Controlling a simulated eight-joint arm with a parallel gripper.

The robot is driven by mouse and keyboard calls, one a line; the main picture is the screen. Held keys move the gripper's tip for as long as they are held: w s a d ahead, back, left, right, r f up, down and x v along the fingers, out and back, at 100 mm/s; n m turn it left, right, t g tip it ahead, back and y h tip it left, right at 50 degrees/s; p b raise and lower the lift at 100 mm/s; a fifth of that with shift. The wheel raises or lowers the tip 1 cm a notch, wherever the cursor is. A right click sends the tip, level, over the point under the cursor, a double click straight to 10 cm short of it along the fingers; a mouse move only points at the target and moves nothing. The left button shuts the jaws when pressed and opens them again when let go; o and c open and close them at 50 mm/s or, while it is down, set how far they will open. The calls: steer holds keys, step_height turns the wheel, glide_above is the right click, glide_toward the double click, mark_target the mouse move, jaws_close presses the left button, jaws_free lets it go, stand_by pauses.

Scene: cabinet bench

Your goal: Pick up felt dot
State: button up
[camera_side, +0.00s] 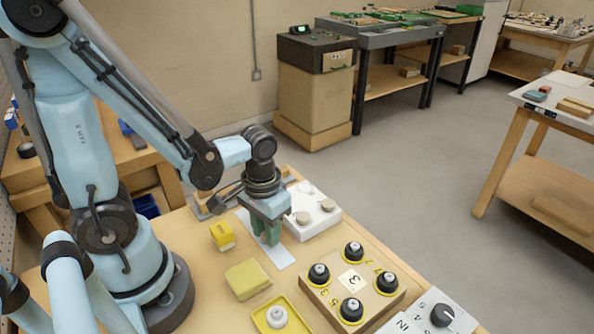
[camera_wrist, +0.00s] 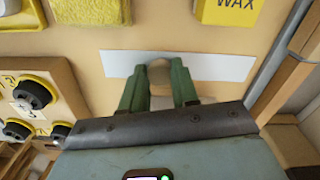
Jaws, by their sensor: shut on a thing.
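My gripper (camera_side: 267,240) has green fingers and points down over a white strip (camera_side: 284,259) on the bench. The wrist view shows the fingers (camera_wrist: 160,72) shut on a small beige felt dot (camera_wrist: 159,63) at their tips, over the middle of the white strip (camera_wrist: 226,66). The fingers hide most of the dot. I cannot tell whether it touches the strip. The side view does not show the dot.
A white block (camera_side: 322,223) with round beige tops stands just behind my gripper. A yellow wax box (camera_side: 222,236) and a yellow sponge (camera_side: 248,279) lie to the left. A wooden board (camera_side: 330,289) with several black knobs and a yellow tray (camera_side: 263,317) are in front.

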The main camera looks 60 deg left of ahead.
steer(key=shift+r, duration=0.65)
step_height(320, 180, up, 2)
steer(key=s+d+r, duration=0.6)
steer(key=d+r, duration=0.1)
steer(key=d, duration=0.3)
